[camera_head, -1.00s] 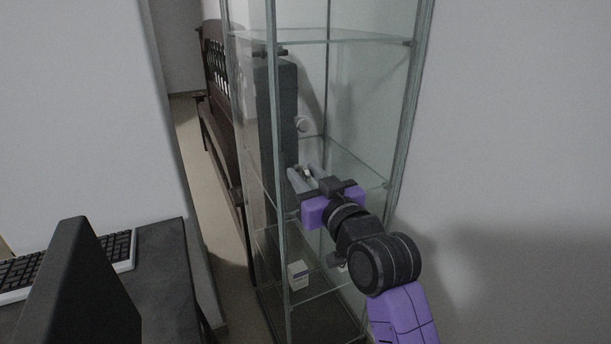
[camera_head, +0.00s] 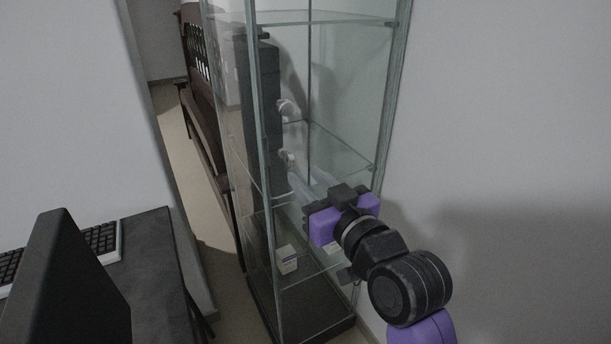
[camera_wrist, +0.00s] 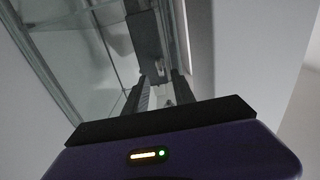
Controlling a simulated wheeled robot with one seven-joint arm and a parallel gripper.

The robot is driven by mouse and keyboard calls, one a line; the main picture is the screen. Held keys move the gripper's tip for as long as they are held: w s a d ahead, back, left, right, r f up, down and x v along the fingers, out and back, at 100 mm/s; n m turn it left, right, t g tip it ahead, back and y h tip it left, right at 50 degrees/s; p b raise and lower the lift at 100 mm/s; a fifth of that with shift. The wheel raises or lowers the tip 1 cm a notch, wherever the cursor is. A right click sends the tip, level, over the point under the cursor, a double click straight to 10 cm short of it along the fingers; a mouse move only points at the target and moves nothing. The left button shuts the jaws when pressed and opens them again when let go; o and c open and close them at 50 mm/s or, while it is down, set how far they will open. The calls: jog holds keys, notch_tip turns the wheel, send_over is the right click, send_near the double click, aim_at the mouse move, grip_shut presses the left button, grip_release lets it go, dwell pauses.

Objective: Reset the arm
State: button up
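My gripper (camera_head: 306,174) reaches from the right into a tall glass cabinet (camera_head: 388,90). Its two grey fingers stand apart with nothing seen between them. In the wrist view the fingers (camera_wrist: 160,88) are also apart and point into the cabinet. A small pale item (camera_head: 288,158) is just beyond the fingertips, near the middle shelf; I cannot tell exactly what it rests on. My purple and black arm comes up from the lower right.
A wooden bench (camera_head: 205,125) stands behind. A dark desk with a keyboard (camera_head: 103,242) is at left. Bare wall is at right.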

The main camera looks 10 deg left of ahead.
jog(key=s+d+r+m+t+h, duration=0.1)
jog(key=s+d+r+m+t, duration=0.1)
jog(key=d+r+t, duration=0.2)
jog(key=s+d+f+m+t+h+p, duration=0.2)
jog(key=s+d+f+m+h+p, duration=0.45)
jog(key=s+d, duration=0.65)
jog(key=s+d+f+g+p, duration=0.1)
jog(key=s+d+f+g, duration=0.1)
jog(key=s, duration=0.8)
jog(key=s+d+f+n+g+h+p, duration=0.1)
jog(key=s+d+f+g, duration=0.1)
jog(key=s, duration=0.8)
jog(key=s+d+f+g+h+p, duration=0.1)
jog(key=s+d+f+g, duration=0.1)
jog(key=s, duration=0.8)
jog(key=shift+d+f, duration=0.5)
jog(key=shift+d, duration=0.15)
jog(key=shift+n+h, duration=0.25)
